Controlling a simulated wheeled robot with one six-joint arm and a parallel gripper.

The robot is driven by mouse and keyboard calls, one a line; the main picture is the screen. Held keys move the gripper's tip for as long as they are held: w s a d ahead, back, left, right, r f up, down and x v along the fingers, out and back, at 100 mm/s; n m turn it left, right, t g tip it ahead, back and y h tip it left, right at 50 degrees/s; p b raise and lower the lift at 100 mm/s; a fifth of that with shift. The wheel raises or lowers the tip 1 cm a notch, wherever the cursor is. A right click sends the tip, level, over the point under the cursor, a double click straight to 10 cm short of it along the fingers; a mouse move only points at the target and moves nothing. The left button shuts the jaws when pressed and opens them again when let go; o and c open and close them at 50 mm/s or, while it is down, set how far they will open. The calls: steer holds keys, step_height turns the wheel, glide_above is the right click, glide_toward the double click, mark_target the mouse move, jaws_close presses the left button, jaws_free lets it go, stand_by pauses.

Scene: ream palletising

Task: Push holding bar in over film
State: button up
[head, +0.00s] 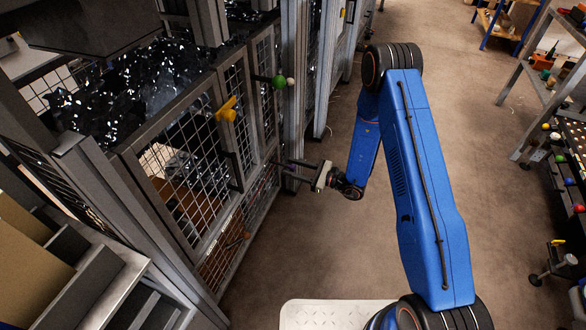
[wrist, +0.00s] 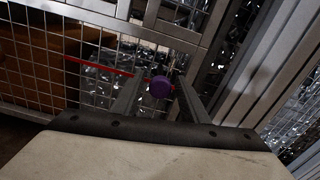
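My gripper (head: 291,170) is at the mesh guard, fingers pointing left, with a visible gap between them. In the wrist view the open fingers (wrist: 160,88) stand either side of a purple knob (wrist: 160,87); I see no clear contact. A thin red bar (wrist: 100,66) runs left from near the knob, across the mesh; it may be the holding bar, but the join is hidden. Dark, shiny crumpled film (head: 150,85) lies behind and above the mesh in the head view. Film also shows behind the mesh in the wrist view (wrist: 115,82).
The mesh guard (head: 187,180) carries a yellow handle (head: 227,110), a green ball knob (head: 278,82) and an orange knob (head: 245,235). Grey posts stand close beside my gripper. Open floor (head: 310,240) lies to its right; shelving (head: 535,90) stands at the far right.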

mark_target(286, 166)
jaws_close()
steer(key=shift+x, duration=1.65)
steer(key=shift+o, duration=1.1)
jaws_free()
steer(key=v, duration=1.7)
steer(key=shift+d, duration=0.2)
